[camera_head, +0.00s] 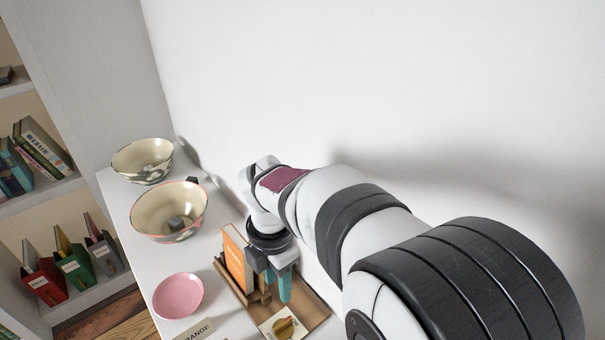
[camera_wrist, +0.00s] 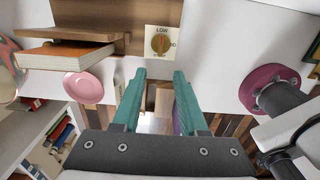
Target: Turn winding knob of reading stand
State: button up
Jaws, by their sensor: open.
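The wooden reading stand (camera_head: 318,309) is on the white surface, holding an orange book (camera_head: 234,257). In the wrist view the stand (camera_wrist: 150,14) shows at the top, with the book (camera_wrist: 66,57) to the left. The winding knob (camera_head: 284,327) is a small yellow-brown dial on a cream label plate; it also shows in the wrist view (camera_wrist: 160,43), beyond the fingertips, with "LOW" printed above it. My gripper (camera_head: 285,287) has teal fingers, pointing down above the stand's base. In the wrist view my gripper (camera_wrist: 160,76) is open and empty, apart from the knob.
A pink dish (camera_head: 178,295) lies left of the stand. Two patterned bowls (camera_head: 169,212) (camera_head: 142,160) stand farther back. A small lettered sign (camera_head: 196,330) is at the front. A white wall (camera_head: 400,80) rises behind; a bookshelf (camera_head: 45,175) is at the left.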

aim_at(282, 323)
notch_tip(282, 323, down, 15)
jog(key=shift+d+f, duration=0.1)
grip_shut()
dwell(0.4)
